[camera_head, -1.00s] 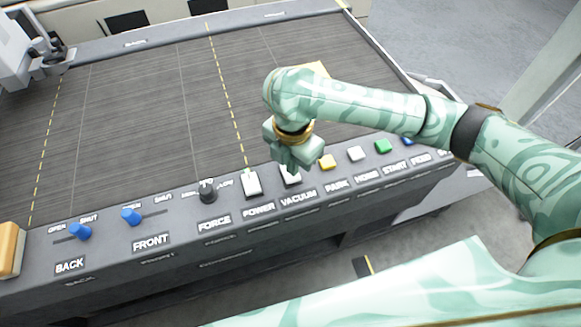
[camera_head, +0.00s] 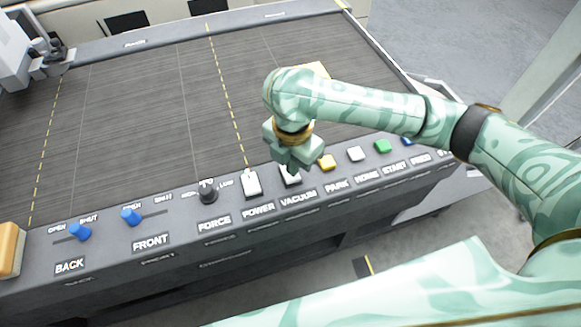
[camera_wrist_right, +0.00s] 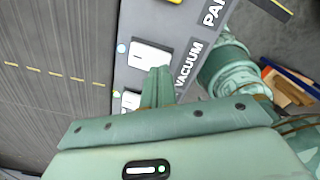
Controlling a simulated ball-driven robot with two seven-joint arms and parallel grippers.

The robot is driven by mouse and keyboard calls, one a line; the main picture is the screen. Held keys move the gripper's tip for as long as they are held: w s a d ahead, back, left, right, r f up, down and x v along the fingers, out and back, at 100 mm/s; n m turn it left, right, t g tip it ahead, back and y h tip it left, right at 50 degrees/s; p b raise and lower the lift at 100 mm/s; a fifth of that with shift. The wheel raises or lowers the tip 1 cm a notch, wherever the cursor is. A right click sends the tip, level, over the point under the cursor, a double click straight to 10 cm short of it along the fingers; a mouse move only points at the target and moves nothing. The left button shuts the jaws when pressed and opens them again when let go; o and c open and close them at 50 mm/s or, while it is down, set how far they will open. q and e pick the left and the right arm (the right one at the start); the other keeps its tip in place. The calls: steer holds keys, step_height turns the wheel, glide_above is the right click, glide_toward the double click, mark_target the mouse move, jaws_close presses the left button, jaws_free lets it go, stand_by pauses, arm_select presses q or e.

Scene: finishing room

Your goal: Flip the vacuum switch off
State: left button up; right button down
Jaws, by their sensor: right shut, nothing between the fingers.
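The white vacuum switch (camera_head: 290,177) sits on the front panel above its VACUUM label, between the white power switch (camera_head: 252,184) and the yellow park button (camera_head: 327,162). My right gripper (camera_head: 302,166) is shut and empty, pointing down at the vacuum switch and covering part of it in the head view. In the right wrist view, the shut fingers (camera_wrist_right: 158,85) reach the near edge of the vacuum switch (camera_wrist_right: 150,56); I cannot tell whether they touch it. A small light shows beside that switch. My left gripper is not in view.
The panel also carries a black force knob (camera_head: 208,191), blue front (camera_head: 131,216) and back (camera_head: 80,231) levers, a white home button (camera_head: 355,153) and a green start button (camera_head: 382,146). The grey table bed (camera_head: 150,120) behind is largely clear.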

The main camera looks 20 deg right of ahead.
steer(key=shift+f+b, duration=0.3)
steer(key=shift+f, duration=0.7)
stand_by(0.9)
steer(key=shift+r, duration=0.15)
steer(key=r+p, duration=0.2)
steer(key=shift+p, duration=0.35)
step_height(320, 180, up, 5)
steer(key=p, duration=0.7)
steer(key=shift+f, duration=0.1)
